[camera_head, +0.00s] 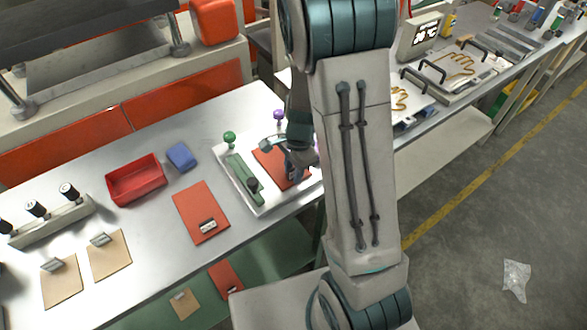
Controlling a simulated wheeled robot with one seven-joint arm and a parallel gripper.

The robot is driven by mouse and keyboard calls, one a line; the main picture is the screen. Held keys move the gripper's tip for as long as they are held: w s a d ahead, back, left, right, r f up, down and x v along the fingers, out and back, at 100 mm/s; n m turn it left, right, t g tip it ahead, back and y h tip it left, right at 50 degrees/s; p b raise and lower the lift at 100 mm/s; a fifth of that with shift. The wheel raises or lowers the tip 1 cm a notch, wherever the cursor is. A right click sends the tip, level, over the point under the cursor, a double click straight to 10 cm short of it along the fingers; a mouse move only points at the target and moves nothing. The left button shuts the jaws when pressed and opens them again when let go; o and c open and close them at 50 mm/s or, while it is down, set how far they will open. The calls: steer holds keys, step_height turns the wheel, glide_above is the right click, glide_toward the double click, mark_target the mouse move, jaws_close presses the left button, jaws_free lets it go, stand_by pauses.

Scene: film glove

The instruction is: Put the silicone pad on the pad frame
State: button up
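A flat orange-red pad (268,161) lies at the white pad frame (257,211), partly under my gripper; I cannot tell whether it rests flat or is held. The frame has a green bar (242,176) along its left side. My gripper (297,168) points down over the right part of this pad. My own arm covers the right side of the frame, and the fingertips are too small and dark to read. A second orange-red pad (196,205), with a small metal clip on its front edge, lies on the bench to the left.
A red bin (136,180) and a blue block (181,156) stand on the metal bench left of the frame. Green (229,138) and purple (278,115) knobs rise behind it. Tan pads (109,258) with clips lie at the left.

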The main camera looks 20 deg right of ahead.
step_height(320, 180, up, 11)
steer(key=d, duration=0.1)
steer(key=s+a+r+n+t+h, duration=0.1)
steer(key=s+r+n+t, duration=0.3)
steer(key=s+r+n, duration=0.6)
steer(key=s+n, duration=0.4)
steer(key=shift+s+r+n, duration=0.2)
steer(key=shift+r+n, duration=0.1)
steer(key=shift+r, duration=0.1)
